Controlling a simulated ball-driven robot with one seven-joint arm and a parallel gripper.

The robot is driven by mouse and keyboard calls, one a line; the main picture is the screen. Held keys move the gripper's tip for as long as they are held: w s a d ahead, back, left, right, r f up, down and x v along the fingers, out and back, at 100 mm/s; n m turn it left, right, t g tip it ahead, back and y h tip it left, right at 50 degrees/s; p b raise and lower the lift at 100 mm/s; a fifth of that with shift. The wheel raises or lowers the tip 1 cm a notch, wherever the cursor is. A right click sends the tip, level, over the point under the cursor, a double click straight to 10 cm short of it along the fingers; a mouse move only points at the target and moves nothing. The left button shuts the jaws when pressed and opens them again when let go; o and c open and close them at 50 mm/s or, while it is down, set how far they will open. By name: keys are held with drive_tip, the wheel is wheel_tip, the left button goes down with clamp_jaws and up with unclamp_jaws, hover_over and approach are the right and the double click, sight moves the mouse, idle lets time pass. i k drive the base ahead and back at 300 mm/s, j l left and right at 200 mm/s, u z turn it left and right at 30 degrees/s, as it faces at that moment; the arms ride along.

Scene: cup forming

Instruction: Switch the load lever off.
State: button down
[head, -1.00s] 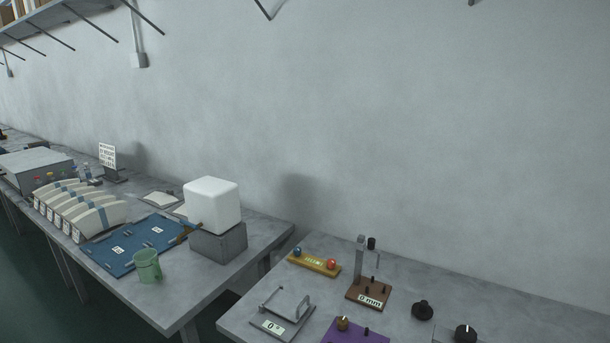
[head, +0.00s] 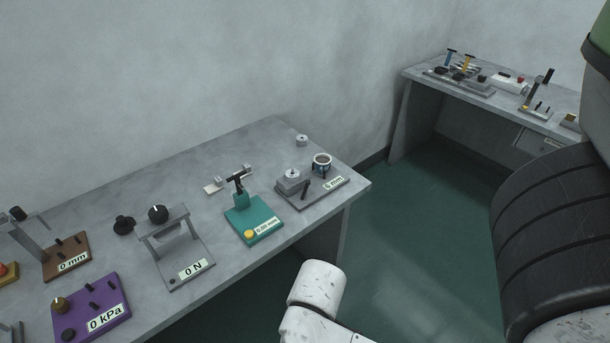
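On the far bench at the upper right of the head view are several upright levers. One has a blue handle (head: 450,58), one a yellow handle (head: 467,63), and a dark lever (head: 544,86) leans on a light base to their right. I cannot tell which is the load lever; no lettering can be read there. Its on or off position cannot be told either. My gripper is out of view; only a white link of my arm shows at the bottom, well short of that bench.
The near bench (head: 110,208) holds a purple 0 kPa device (head: 92,309), a grey 0 N frame (head: 175,255), a teal device (head: 254,222) and a grey plate with a cup (head: 322,160). Open green floor (head: 405,225) lies between the benches.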

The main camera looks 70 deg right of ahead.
sight(308, 182)
drive_tip(key=k+z, duration=0.15)
drive_tip(key=z, duration=0.2)
drive_tip(key=k+l+z, duration=0.1)
drive_tip(key=z, duration=0.25)
drive_tip(key=k+l+z, duration=0.15)
drive_tip(key=z, duration=0.2)
